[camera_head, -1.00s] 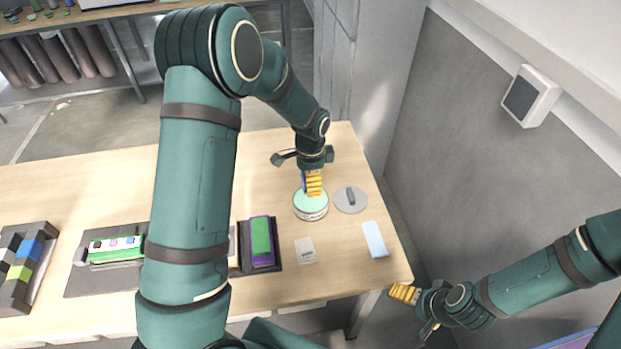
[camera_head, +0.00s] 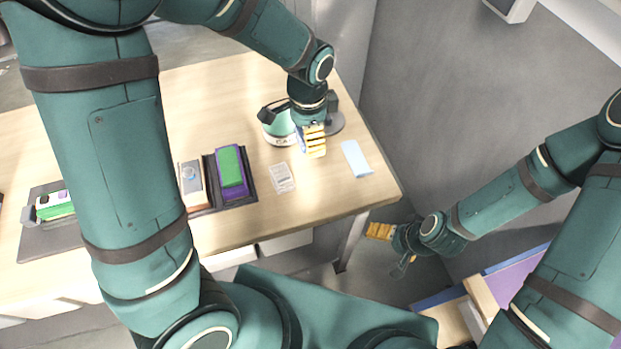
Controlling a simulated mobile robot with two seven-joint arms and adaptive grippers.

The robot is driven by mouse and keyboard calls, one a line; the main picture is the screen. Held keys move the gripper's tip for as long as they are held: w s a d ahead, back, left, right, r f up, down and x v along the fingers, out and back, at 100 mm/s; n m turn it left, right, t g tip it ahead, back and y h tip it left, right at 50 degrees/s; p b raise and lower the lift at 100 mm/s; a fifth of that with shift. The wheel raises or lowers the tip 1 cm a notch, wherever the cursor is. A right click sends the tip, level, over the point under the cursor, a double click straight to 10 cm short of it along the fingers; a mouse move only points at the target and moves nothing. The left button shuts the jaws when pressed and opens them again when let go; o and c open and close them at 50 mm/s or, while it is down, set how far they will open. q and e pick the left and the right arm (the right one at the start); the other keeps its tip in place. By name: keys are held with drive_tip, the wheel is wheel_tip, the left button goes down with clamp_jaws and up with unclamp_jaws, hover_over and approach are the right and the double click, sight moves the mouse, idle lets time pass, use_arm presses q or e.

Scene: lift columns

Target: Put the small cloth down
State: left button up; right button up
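My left gripper (camera_head: 312,142) hangs over the right part of the table, in front of a round pale-green and white tin (camera_head: 279,127). Its yellow fingers look close together, with a thin blue piece (camera_head: 301,139) along their left side that looks like the small cloth; most of it is hidden. A flat light-blue piece (camera_head: 356,159), also cloth-like, lies on the table to the right of this gripper. My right gripper (camera_head: 381,231) is off the table's front right corner, with nothing visible in it; its finger opening is not clear.
A grey disc-shaped lid (camera_head: 336,122) is partly hidden behind the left gripper. A white printed card (camera_head: 281,177) and a dark tray (camera_head: 252,187) with a green and purple block lie left of it. Bare table (camera_head: 322,190) lies between card and light-blue piece.

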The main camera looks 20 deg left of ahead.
use_arm(q)
drive_tip(key=shift+s+d+f+b, duration=0.25)
drive_tip(key=shift+s+d+b, duration=0.15)
drive_tip(key=shift+s, duration=0.2)
drive_tip(key=shift+s+d+f, duration=0.1)
drive_tip(key=shift+s+f, duration=0.05)
drive_tip(key=shift+f, duration=0.15)
drive_tip(key=b, duration=0.2)
hover_over(311, 173)
wheel_tip(311, 173, down, 6)
drive_tip(key=shift+f, duration=0.1)
wheel_tip(311, 173, down, 3)
drive_tip(key=shift+f, duration=0.15)
drive_tip(key=shift+b, duration=0.3)
